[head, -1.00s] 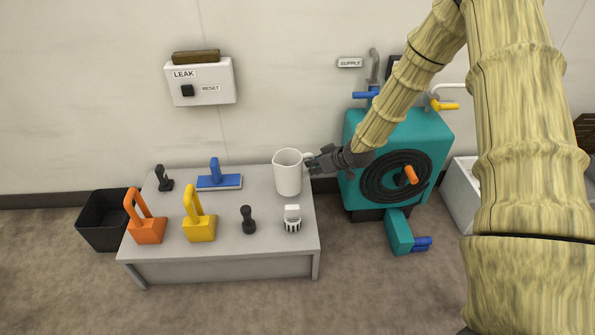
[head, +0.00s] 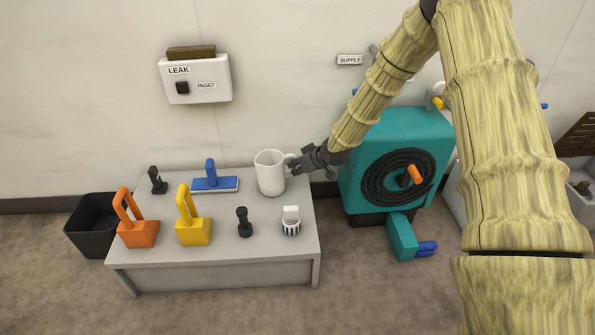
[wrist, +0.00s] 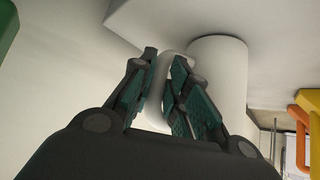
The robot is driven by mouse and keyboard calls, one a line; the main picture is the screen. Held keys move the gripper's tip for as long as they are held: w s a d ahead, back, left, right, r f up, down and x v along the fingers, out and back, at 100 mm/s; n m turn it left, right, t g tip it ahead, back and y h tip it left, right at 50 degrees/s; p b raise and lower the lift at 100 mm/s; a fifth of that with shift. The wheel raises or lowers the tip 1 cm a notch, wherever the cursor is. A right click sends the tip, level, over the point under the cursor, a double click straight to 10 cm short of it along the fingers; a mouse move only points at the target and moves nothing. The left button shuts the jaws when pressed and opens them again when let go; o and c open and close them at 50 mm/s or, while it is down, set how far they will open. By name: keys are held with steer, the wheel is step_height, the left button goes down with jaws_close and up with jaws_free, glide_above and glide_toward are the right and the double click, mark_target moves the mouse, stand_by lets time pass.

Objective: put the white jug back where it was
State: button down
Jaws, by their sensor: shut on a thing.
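The white jug (head: 270,174) is upright at the back right part of the grey table (head: 270,247). Its base appears to be at the table top; I cannot tell whether it touches. My gripper (head: 296,167) comes in from the right and is shut on the jug's handle. In the wrist view the two fingers (wrist: 167,100) close around the white handle, with the jug's body (wrist: 218,85) just beyond to the right. The fingers hide part of the handle.
A blue-handled tool (head: 213,182) lies left of the jug, and a white-and-black brush (head: 291,220) stands in front. Yellow (head: 193,230) and orange (head: 137,233) handled tools and black knobs share the table. A teal hose-reel machine (head: 400,135) stands close on the right.

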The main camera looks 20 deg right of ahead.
stand_by(0.3)
steer(key=c, duration=1.4)
jaws_free()
steer(key=shift+f, duration=0.1)
steer(key=shift+p+v, duration=2.85)
steer(key=shift+v, duration=3.25)
steer(key=shift+a, duration=0.1)
